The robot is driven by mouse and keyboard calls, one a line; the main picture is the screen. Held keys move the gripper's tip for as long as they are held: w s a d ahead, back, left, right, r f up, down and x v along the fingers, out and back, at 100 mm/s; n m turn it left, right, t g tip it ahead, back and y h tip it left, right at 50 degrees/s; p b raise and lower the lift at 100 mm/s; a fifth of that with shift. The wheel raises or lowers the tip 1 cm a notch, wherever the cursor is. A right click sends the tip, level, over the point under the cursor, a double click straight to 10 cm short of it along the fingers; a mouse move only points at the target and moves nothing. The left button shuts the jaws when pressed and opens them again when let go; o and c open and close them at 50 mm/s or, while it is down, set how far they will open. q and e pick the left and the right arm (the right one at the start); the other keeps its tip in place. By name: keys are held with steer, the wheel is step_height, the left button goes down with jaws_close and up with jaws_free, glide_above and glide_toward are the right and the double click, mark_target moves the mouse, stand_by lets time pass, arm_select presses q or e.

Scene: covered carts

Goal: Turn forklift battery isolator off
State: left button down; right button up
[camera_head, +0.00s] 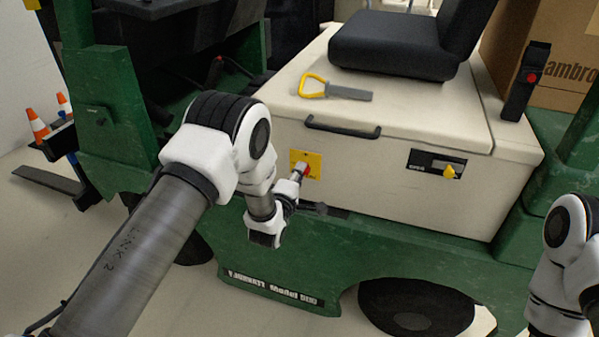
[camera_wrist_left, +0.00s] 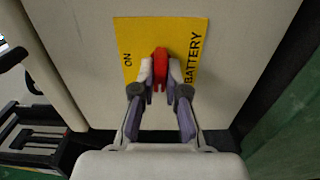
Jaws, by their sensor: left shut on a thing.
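The battery isolator is a red handle (camera_wrist_left: 160,62) on a yellow plate (camera_wrist_left: 190,35) marked "ON" and "BATTERY" in the left wrist view. In the head view the yellow plate (camera_head: 314,160) sits on the forklift's cream side panel, with a little of the red handle (camera_head: 306,169) showing. My left gripper (camera_wrist_left: 160,75) is shut on the red handle, one finger on each side. In the head view my left gripper (camera_head: 298,175) reaches the plate from the lower left. My right gripper is out of view; only part of the right arm shows at the right edge.
The green forklift (camera_head: 350,260) has a black seat (camera_head: 390,45) on its cream cover (camera_head: 430,105). A yellow-handled tool (camera_head: 335,90) lies on the cover. A cardboard box (camera_head: 560,50) stands behind.

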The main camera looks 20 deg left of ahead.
arm_select(q)
steer(key=shift+n, duration=0.3)
steer(key=c, duration=1.2)
jaws_free()
steer(key=shift+s, duration=0.1)
steer(key=s, duration=1.2)
steer(key=shift+a, duration=0.25)
